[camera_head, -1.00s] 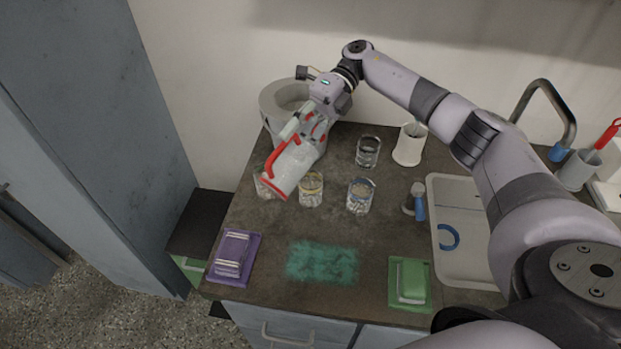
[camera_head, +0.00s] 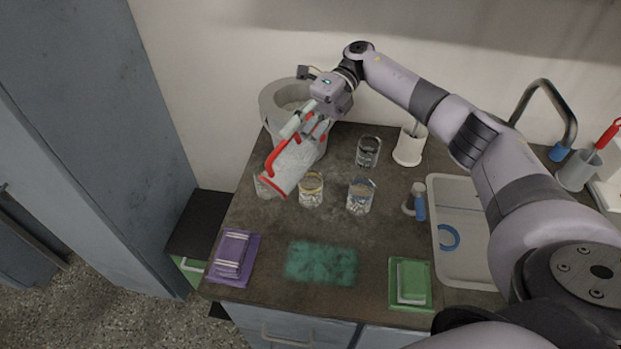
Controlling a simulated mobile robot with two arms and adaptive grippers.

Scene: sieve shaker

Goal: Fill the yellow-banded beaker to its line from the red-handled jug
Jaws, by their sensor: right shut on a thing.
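The red-handled jug (camera_head: 296,164) is a clear vessel with a red handle and a red rim. My right gripper (camera_head: 314,128) is shut on it and holds it tilted above the counter, rim end toward the lower left. The yellow-banded beaker (camera_head: 311,191) stands upright on the counter, just right of the jug's rim in the picture. I cannot make out its line or its fill level, nor any stream from the jug. My left gripper is not in view.
A blue-banded beaker (camera_head: 361,197) stands right of the yellow-banded one. Another glass (camera_head: 265,187) is partly hidden by the jug, and one (camera_head: 368,152) stands behind. A grey pot (camera_head: 274,100) is behind the jug. The sink (camera_head: 467,262) is at right.

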